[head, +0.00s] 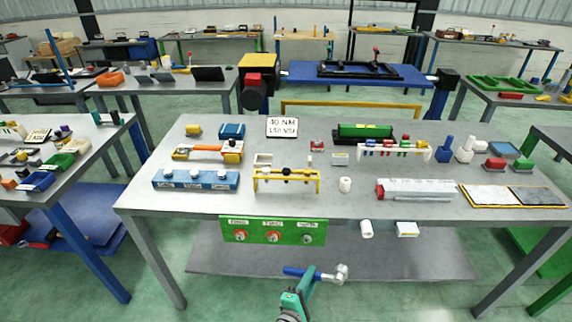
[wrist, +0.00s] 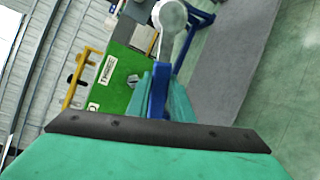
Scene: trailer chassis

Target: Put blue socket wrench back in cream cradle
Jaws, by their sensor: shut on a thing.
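The blue socket wrench (head: 300,272) is in my gripper (head: 302,287), held in front of the workbench and below its top. Its silver head (head: 342,272) points right in the head view. In the wrist view the wrench's blue handle (wrist: 158,92) stands between the teal fingers, with the round silver head (wrist: 172,16) at the top. No cradle is clearly recognisable. A cream-white rack (head: 424,153) with several coloured tools stands at the back right of the bench.
A green panel with knobs (head: 272,231) hangs from the bench's front edge, above and left of the wrench. The lower shelf (head: 420,260) is bare.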

